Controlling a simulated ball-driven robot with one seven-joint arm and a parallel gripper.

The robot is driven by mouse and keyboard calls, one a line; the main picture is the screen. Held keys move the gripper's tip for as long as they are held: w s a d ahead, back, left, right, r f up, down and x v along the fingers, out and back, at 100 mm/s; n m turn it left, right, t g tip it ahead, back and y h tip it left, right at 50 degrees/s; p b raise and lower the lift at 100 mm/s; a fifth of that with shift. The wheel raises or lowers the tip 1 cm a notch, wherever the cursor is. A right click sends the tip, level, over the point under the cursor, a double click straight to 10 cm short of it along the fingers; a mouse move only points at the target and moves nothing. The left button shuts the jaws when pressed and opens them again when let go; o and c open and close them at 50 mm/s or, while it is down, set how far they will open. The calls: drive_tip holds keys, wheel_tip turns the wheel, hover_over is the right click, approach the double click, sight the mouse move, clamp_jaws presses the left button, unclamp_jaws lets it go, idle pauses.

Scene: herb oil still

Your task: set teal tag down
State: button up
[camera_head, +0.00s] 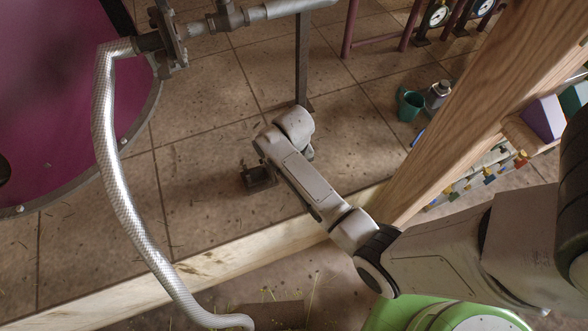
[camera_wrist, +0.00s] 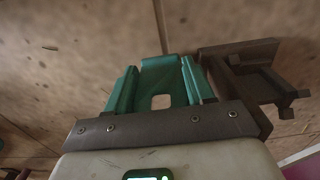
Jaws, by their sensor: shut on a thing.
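The teal tag (camera_wrist: 160,75) is a flat plate with a small square hole, seen in the wrist view between the fingers. My gripper (camera_wrist: 159,70) is shut on it, with a teal-coloured finger on each side. In the head view my forearm and wrist reach over the tiled floor beyond the wooden beam. The fingers and the tag are hidden there behind my wrist.
A dark metal bracket (camera_wrist: 252,80) stands right of the tag in the wrist view; a dark block (camera_head: 258,178) sits beside my wrist in the head view. A silver hose (camera_head: 122,190), wooden beam (camera_head: 225,250) and wooden post (camera_head: 465,115) surround the arm.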

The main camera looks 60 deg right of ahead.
drive_tip(key=shift+f, duration=0.25)
drive_tip(key=shift+f, duration=0.15)
drive_tip(key=o, duration=1)
